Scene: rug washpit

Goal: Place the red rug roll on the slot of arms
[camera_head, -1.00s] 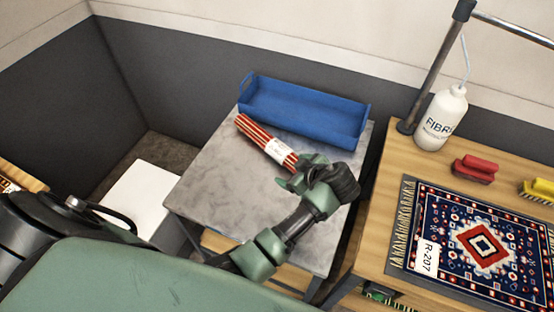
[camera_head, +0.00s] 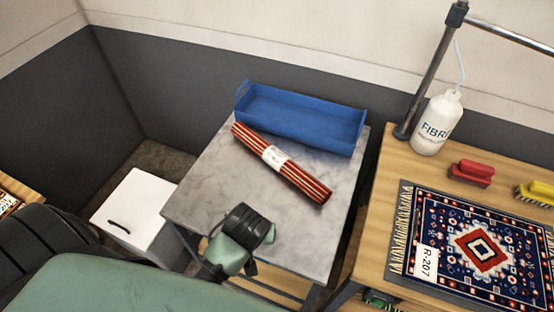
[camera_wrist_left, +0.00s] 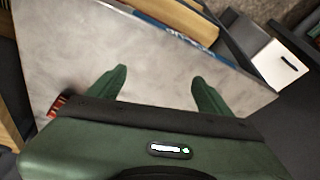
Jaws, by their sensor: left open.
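The red striped rug roll (camera_head: 305,184), with a white label band, lies diagonally on the grey metal table (camera_head: 215,180), its upper end close to the blue tray. In the left wrist view, a red striped end (camera_wrist_left: 57,105) shows at the left, partly hidden by my gripper body. My left gripper (camera_head: 232,268) is over the table's near edge, apart from the roll; its fingertips are hard to make out there. In the left wrist view its two green fingers (camera_wrist_left: 158,82) are spread, with nothing between them. My right gripper is not in view. I cannot make out a slot of arms.
A blue tray (camera_head: 302,118) stands along the table's back edge. A wooden table (camera_head: 375,225) at right bears a patterned rug (camera_head: 480,245), brushes (camera_head: 470,172) and a white bottle (camera_head: 437,123), beside a metal post (camera_head: 430,75). A white box (camera_head: 135,207) stands at left.

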